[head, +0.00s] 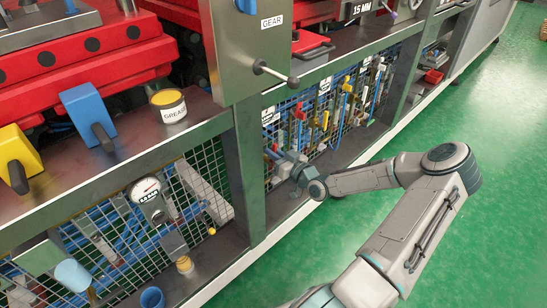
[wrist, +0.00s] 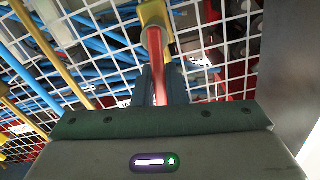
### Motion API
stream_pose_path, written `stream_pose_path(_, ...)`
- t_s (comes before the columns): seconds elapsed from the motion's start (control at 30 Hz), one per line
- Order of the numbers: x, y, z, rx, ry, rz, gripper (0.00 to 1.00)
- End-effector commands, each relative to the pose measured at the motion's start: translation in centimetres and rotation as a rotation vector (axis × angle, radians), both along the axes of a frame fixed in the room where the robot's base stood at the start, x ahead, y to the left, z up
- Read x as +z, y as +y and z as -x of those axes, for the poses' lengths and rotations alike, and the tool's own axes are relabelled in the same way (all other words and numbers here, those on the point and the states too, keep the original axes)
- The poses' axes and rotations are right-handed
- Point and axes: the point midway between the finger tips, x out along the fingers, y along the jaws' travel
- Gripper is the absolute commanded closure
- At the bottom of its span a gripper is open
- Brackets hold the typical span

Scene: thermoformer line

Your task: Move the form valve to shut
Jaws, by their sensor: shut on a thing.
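Several valves with coloured levers stand on the wire-mesh panel (head: 318,118) in the head view. Their small white tags are too small to read, so I cannot tell which names the form valve. My gripper (head: 284,158) is at the lower left end of this row. In the wrist view my gripper (wrist: 160,88) is shut on a red valve lever (wrist: 159,60), which runs between the two dark fingers. The lever joins a yellow valve body (wrist: 152,14) at the top of the picture. Its lower end is hidden by the gripper.
Blue and yellow pipes run behind the white mesh (wrist: 100,45) close to my fingers. A dark green post (head: 243,170) stands left of my gripper. A gauge (head: 147,190) and a grease tin (head: 168,105) are further left. The green floor (head: 480,130) at right is open.

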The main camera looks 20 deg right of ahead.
Motion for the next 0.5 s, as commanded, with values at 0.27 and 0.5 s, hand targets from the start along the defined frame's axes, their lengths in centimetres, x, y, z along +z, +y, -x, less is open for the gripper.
stream_pose_path(0.27, -0.24, -0.48, -0.11, 0.0, 0.043, -0.107, 1.0)
stream_pose_path(0.5, -0.28, -0.53, -0.13, 0.0, 0.046, -0.116, 1.0)
